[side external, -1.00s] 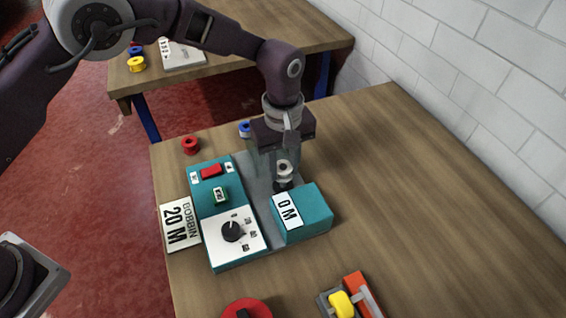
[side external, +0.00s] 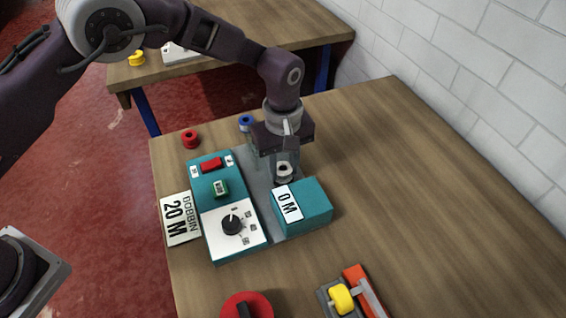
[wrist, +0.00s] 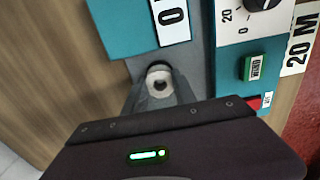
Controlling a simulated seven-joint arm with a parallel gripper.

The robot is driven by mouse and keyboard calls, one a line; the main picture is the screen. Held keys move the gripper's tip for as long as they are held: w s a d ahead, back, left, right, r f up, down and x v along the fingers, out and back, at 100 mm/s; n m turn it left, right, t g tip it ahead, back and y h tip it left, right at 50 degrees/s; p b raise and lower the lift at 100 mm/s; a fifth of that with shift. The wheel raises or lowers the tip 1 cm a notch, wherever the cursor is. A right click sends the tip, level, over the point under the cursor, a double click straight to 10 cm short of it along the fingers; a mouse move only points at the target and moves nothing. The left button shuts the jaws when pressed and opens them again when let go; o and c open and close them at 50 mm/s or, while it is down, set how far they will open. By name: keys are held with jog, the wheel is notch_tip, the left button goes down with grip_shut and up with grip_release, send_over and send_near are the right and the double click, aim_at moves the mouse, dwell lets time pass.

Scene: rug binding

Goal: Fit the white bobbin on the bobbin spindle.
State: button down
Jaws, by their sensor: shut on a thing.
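The white bobbin (side external: 284,169) is between the fingers of my gripper (side external: 286,174), low over the grey plate behind the teal box marked 0 M. My gripper is shut on it. In the wrist view the bobbin (wrist: 160,79) shows its dark centre hole, with the fingers (wrist: 158,92) on either side. The bobbin spindle is hidden under the bobbin and fingers. I cannot tell whether the bobbin is around the spindle or just above it.
The teal box (side external: 303,203) stands close in front. Red (side external: 190,138) and blue (side external: 246,122) bobbins lie behind. The table's right side is clear.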

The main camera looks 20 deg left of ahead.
jog(key=shift+f, duration=0.45)
jog(key=c, duration=0.9)
grip_release()
notch_tip(320, 180, up, 7)
jog(key=shift+r, duration=0.1)
